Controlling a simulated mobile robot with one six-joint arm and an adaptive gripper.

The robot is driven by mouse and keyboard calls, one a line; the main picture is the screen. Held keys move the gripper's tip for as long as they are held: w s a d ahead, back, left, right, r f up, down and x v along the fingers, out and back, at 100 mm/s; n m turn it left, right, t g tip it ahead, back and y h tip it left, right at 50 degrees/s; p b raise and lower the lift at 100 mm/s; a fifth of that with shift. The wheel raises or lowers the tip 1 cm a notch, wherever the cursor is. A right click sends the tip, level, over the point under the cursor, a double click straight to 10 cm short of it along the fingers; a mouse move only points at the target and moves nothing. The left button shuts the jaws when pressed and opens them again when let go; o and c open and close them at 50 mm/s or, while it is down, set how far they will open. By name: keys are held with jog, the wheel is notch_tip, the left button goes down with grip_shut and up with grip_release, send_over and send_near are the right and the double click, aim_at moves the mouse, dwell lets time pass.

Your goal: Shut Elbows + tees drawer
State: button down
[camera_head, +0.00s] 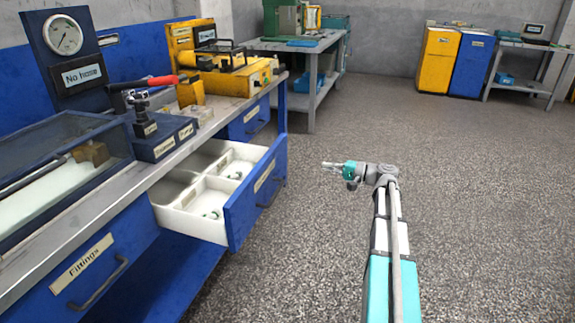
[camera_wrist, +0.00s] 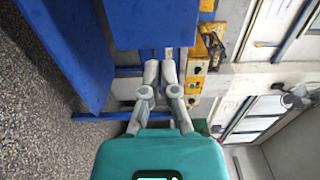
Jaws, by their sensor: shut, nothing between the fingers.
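One drawer (camera_head: 257,192) is pulled out of the blue workbench; it has a blue front, a pale label too small to read, a dark handle and a white divided inside. Small metal fittings (camera_head: 212,214) lie in its compartments. I take it as the Elbows + tees drawer. My gripper (camera_head: 326,166) is shut and empty, in the air to the right of the drawer front and apart from it, pointing left. In the wrist view my gripper (camera_wrist: 161,64) shows its fingers together, with blue panels ahead; I cannot tell which panel is the drawer front.
The Fittings drawer (camera_head: 88,273) at the near left is shut. Another blue drawer (camera_head: 248,119) beyond the open one looks shut. The bench top (camera_head: 213,113) holds a glass-lidded case, a gauge stand and yellow equipment. The speckled floor (camera_head: 480,200) to the right is clear.

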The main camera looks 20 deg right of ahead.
aim_at(281, 158)
dwell(0.3)
jog(key=x, duration=1.4)
jog(key=shift+w, duration=0.1)
jog(key=shift+w+d, duration=0.1)
dwell(0.3)
